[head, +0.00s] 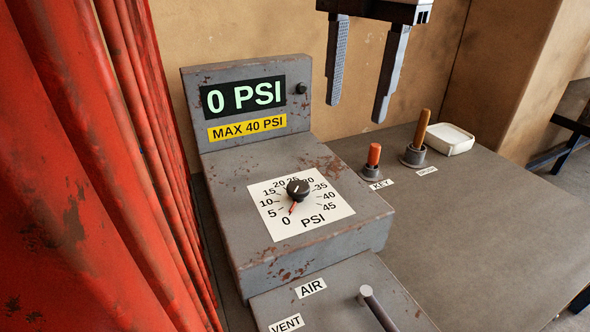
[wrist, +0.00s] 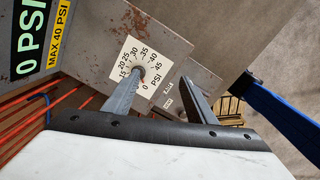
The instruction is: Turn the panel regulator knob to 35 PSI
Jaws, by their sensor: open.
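The black regulator knob (head: 297,188) sits at the middle of a white dial plate (head: 328,216) on the grey, rusted panel box (head: 230,223). Its red pointer is at 0. The display (head: 243,96) above reads 0 PSI, with a yellow MAX 40 PSI label (head: 247,128) under it. My gripper (head: 355,112) is open and empty, above and behind the knob in the head view. In the wrist view, the dial plate (wrist: 148,68) shows beyond the fingers, and one finger partly covers the knob area.
A red ribbed curtain-like wall (head: 90,170) stands close on the left. On the grey bench (head: 480,230) at right are a red-topped KEY piece (head: 374,156), a brown-handled piece (head: 418,140) and a white dish (head: 450,138). An AIR/VENT lever (head: 376,308) is in front.

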